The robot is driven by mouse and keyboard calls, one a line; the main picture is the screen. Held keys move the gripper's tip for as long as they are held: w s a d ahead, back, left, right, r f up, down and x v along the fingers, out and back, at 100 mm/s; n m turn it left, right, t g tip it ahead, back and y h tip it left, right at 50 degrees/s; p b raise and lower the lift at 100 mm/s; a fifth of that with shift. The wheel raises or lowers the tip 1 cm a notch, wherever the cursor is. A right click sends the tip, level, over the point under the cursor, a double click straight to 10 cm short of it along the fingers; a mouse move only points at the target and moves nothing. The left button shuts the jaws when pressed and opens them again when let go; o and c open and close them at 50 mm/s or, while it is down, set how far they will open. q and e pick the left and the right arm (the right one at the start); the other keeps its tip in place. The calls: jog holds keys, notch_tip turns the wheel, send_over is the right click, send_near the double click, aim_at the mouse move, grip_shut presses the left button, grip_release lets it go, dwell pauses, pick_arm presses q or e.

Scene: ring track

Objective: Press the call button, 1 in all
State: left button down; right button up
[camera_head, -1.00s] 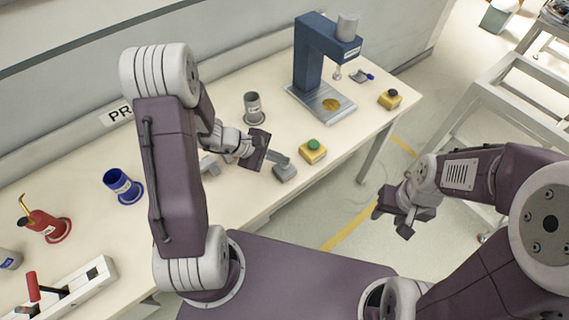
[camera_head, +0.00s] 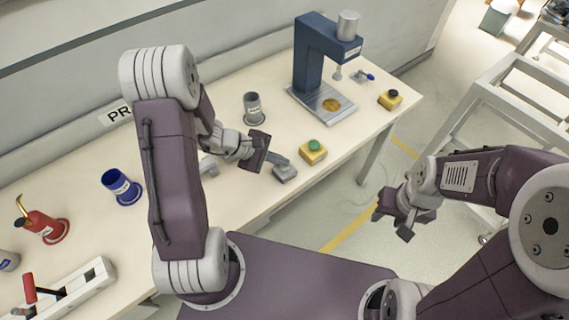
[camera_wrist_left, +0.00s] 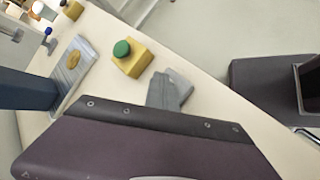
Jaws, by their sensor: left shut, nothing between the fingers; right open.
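A yellow box with a green push button (camera_head: 314,146) stands near the table's front edge; its button also shows in the left wrist view (camera_wrist_left: 122,48). A second yellow box with a dark button (camera_head: 391,94) stands further right. I cannot read which is the call button. My left gripper (camera_head: 284,161) is shut and empty, left of the green button and apart from it. Its fingers are over or beside a small grey block (camera_head: 286,174); whether they touch it I cannot tell. My right gripper (camera_head: 406,217) is open and empty, off the table's front edge.
A blue press (camera_head: 309,60) stands behind the yellow boxes. A grey cup (camera_head: 253,108), a blue cup (camera_head: 121,187) and a red holder (camera_head: 45,227) stand further left. A small blue-tipped part (camera_head: 365,76) lies right of the press. A metal frame (camera_head: 480,110) stands at right.

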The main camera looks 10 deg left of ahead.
aim_at(281, 166)
pick_arm(q)
jog(key=shift+r+p, duration=0.65)
jog(key=shift+r, duration=0.35)
notch_tip(281, 166, up, 5)
jog(key=p, duration=0.3)
jog(key=shift+p, duration=0.35)
